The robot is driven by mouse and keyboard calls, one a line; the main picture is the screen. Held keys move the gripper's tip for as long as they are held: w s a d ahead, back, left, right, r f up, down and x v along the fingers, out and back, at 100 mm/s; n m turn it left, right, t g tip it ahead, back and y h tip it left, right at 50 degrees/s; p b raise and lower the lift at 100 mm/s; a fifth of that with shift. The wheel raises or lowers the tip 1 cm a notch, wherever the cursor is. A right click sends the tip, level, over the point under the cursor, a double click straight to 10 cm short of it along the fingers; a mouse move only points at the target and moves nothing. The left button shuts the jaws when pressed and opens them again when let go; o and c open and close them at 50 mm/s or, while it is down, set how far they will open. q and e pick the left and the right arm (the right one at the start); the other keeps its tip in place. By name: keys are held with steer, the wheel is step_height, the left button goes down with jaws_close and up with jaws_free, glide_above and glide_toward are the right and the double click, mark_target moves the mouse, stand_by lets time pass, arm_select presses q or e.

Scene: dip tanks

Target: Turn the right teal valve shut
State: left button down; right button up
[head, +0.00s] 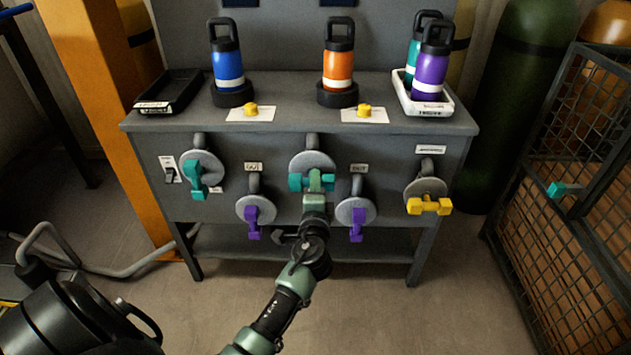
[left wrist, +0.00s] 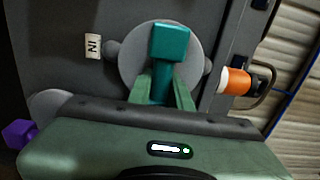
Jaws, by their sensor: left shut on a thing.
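The right teal valve (head: 296,182) is at the upper middle of the grey cabinet front, on a round grey plate. Its bar handle lies level across the plate in the head view. My left gripper (head: 314,188) reaches it from the front and is shut on the handle's middle. In the left wrist view the teal handle (left wrist: 168,44) stands out from between the green fingers (left wrist: 162,90), with the grey plate behind. The other teal valve (head: 195,174) is at the left, its handle close to upright. My right gripper is not in view.
Purple valves (head: 253,222) (head: 356,224) sit low on either side of my arm, with a yellow valve (head: 429,206) at the right. Bottles, including an orange one (head: 338,70), and yellow knobs stand on the cabinet top (head: 290,95). A mesh cage (head: 560,200) stands at the right.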

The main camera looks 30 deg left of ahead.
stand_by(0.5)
arm_select(q)
steer(key=c, duration=1.3)
jaws_free()
steer(key=v, duration=0.7)
steer(key=shift+s+d, duration=0.25)
steer(key=shift+s, duration=0.1)
